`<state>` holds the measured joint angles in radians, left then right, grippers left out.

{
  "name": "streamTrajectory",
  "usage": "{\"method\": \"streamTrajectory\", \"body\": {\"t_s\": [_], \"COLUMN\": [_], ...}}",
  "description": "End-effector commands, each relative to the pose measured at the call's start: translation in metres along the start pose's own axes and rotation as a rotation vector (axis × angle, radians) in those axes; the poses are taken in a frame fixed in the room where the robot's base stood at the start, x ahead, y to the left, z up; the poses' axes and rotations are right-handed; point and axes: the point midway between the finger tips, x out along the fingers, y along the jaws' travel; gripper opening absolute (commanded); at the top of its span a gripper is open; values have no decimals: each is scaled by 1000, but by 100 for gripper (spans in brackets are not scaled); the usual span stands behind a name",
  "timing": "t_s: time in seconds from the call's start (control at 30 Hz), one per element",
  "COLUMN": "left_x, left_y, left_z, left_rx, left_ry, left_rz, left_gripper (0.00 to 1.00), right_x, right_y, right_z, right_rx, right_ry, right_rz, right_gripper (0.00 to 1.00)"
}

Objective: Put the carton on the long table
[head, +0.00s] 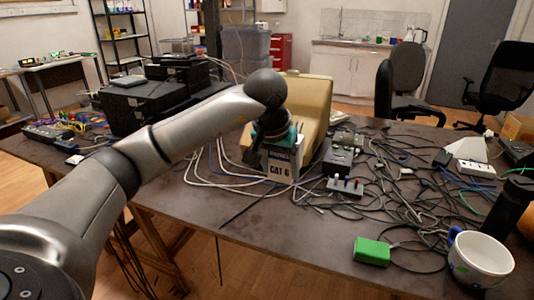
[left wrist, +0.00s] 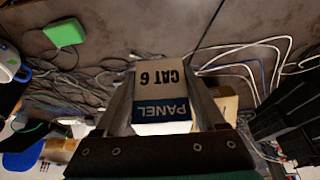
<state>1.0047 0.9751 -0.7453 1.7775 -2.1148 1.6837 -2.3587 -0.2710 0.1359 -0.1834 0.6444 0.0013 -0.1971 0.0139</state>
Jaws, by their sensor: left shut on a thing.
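The carton (head: 281,166) is a small box marked "CAT 6" in the head view. The left wrist view shows its white and blue faces (left wrist: 160,76), with "CAT 6" and "PANEL" lettering. My left gripper (head: 279,148) points down and is shut on it, one finger on each side. The long table (head: 290,238) has a dark top and runs across the head view. The carton is over its middle; I cannot tell whether its underside touches the top. My right gripper is not in view.
A large tan box (head: 312,98) stands right behind the carton. Cables and small devices (head: 346,186) crowd the right. A green box (head: 371,251) and a white mug (head: 481,258) are near the front right. Black cases (head: 150,105) stand at the left. The front middle is mostly bare.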

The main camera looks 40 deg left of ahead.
Motion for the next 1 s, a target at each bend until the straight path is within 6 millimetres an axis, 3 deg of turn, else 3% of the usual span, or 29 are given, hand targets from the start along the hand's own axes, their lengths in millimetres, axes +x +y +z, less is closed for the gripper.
{"method": "streamTrajectory", "body": {"t_s": [0.13,0.27,0.37,0.7,1.0], "left_x": [6,33,57,116,147], "left_y": [-5,-5,-5,-5,-5], "left_z": [-2,10,20,44,56], "left_rx": [-7,-6,-6,-7,-7], "left_ry": [1,-2,-2,0,4], "left_rz": [-2,-3,-3,-3,-2], "left_gripper": [2,2,2,2,2], "right_x": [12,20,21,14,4], "right_y": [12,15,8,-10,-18], "right_z": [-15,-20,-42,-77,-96], "right_rx": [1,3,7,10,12], "right_ry": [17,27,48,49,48], "right_rz": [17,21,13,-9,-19], "right_gripper": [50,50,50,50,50]}}
